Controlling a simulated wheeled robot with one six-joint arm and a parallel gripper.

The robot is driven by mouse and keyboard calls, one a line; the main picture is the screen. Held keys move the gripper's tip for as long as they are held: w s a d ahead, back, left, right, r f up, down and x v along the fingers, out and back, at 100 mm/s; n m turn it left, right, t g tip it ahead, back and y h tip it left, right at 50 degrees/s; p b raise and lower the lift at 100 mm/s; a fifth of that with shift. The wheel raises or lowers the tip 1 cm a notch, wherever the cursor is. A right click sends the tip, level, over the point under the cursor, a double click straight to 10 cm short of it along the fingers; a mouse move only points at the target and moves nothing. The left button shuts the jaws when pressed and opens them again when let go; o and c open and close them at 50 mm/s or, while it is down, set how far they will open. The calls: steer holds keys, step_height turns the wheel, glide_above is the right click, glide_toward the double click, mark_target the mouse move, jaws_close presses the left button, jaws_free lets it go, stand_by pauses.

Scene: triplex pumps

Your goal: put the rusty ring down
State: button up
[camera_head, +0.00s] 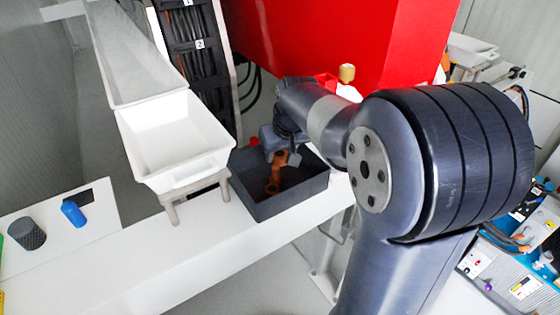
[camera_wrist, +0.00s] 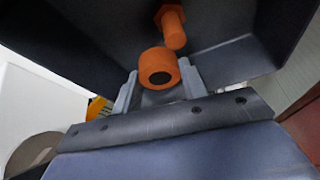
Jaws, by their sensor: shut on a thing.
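The rusty ring (camera_wrist: 158,68) is an orange, thick-walled ring with a dark hole, between the two grey fingers of my gripper (camera_wrist: 158,83) in the wrist view. My gripper is shut on it. In the head view my gripper (camera_head: 283,157) reaches down into a dark grey bin (camera_head: 290,205), with orange showing at its fingers. An orange bolt-like part (camera_wrist: 172,27) with a wider head lies beyond the ring in the wrist view. Whether the ring touches this part or the bin floor, I cannot tell.
The bin stands on a white bench (camera_head: 110,265). A white tray (camera_head: 175,140) on legs stands close to its left. A red machine body (camera_head: 335,40) rises behind. The bench between is clear.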

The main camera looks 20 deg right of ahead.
mark_target(282, 157)
steer(key=shift+f, duration=1.55)
steer(key=shift+f, duration=0.2)
steer(key=o, duration=1)
steer(key=shift+r, duration=0.1)
steer(key=shift+r, duration=0.3)
steer(key=v, duration=1.1)
steer(key=shift+s+r, duration=0.2)
steer(key=shift+r, duration=0.1)
